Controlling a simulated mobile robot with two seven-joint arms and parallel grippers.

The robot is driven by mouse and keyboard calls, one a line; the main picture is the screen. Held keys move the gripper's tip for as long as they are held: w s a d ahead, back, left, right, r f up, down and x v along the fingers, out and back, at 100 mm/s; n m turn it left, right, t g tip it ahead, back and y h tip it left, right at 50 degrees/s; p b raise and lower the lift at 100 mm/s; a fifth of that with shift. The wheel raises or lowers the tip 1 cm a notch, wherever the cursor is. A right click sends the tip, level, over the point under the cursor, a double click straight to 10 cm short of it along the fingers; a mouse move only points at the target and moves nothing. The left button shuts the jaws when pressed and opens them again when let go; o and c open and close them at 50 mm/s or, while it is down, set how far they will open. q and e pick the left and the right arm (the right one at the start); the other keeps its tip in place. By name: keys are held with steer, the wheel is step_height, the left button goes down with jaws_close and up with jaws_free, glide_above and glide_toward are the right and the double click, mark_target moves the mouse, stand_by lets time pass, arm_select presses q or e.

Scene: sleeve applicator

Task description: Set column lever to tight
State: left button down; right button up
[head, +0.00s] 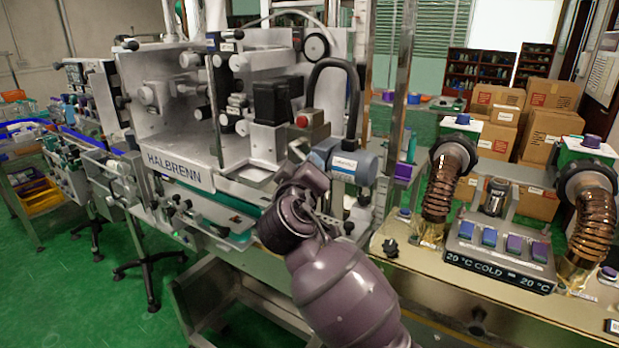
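The sleeve applicator (180,165), a grey machine marked HALBRENN, fills the left and middle of the head view. Upright metal columns stand at its right, one of them a tall post (403,75). I cannot make out a column lever or its setting for certain. My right arm rises from the bottom of the view, and its dark purple wrist is in front of the machine's right end. My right gripper (305,175) is near a blue-grey motor (352,165) and below a red knob (303,121). Its fingers are too hidden to read, and contact is unclear. My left gripper is out of view.
A black curved hose (335,68) arches above the motor. At right, a bench (400,268) carries a COLD display unit (500,255) and two ribbed brown ducts (440,185). Cardboard boxes (545,135) are stacked behind. Green floor (70,290) is clear at lower left.

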steer(key=shift+f, duration=0.15)
steer(key=o, duration=0.9)
